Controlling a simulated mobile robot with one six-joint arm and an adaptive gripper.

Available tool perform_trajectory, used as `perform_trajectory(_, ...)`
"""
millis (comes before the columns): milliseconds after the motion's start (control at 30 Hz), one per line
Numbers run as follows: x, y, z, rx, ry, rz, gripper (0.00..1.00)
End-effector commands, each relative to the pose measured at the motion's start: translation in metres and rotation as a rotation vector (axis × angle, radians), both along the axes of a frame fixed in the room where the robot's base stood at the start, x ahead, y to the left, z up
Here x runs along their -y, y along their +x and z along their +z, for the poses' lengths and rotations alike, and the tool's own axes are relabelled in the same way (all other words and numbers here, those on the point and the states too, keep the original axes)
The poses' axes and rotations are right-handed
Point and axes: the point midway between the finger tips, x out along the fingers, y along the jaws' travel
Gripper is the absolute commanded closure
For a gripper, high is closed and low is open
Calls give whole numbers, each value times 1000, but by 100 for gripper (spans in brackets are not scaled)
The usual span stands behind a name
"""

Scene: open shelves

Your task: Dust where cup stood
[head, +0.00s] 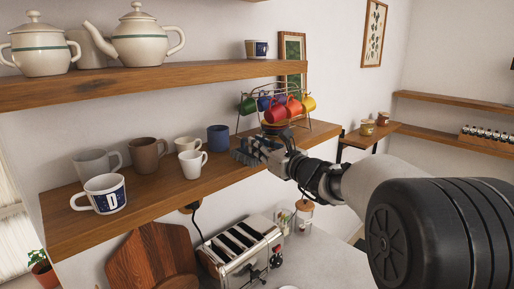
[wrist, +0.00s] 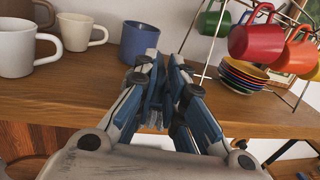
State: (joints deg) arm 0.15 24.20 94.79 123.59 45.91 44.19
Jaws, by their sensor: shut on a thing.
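My gripper (head: 264,144) is over the lower wooden shelf (head: 150,205), between the blue cup (head: 218,138) and the mug rack. It is shut on a small grey-blue duster (head: 243,156), which shows between the fingers in the wrist view (wrist: 155,113). The duster is low over the shelf's front part; I cannot tell whether it touches the wood. To the left stand a white mug with a dark blue panel (head: 106,196), a grey mug (head: 94,165), a brown mug (head: 147,154) and two small white cups (head: 191,163). No dust mark is clear.
The wire rack holds coloured mugs (head: 292,107) above stacked saucers (wrist: 245,75), close on my right. The upper shelf (head: 150,83) carries teapots (head: 140,40) overhead. Below are a toaster (head: 238,246) and a cutting board (head: 150,260). The shelf's front strip is bare.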

Motion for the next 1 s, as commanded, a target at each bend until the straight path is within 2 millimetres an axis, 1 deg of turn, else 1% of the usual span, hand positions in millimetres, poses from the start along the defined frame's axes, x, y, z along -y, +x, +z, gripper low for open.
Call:
perform_trajectory(33,-4,-3,-4,-2,-2,3,100)
perform_trajectory(300,-21,-20,-4,-3,-3,5,100)
perform_trajectory(567,-28,-27,-2,-3,-2,4,100)
perform_trajectory(900,-47,-46,-1,-1,-1,4,100)
perform_trajectory(1000,-48,-48,0,-2,0,3,100)
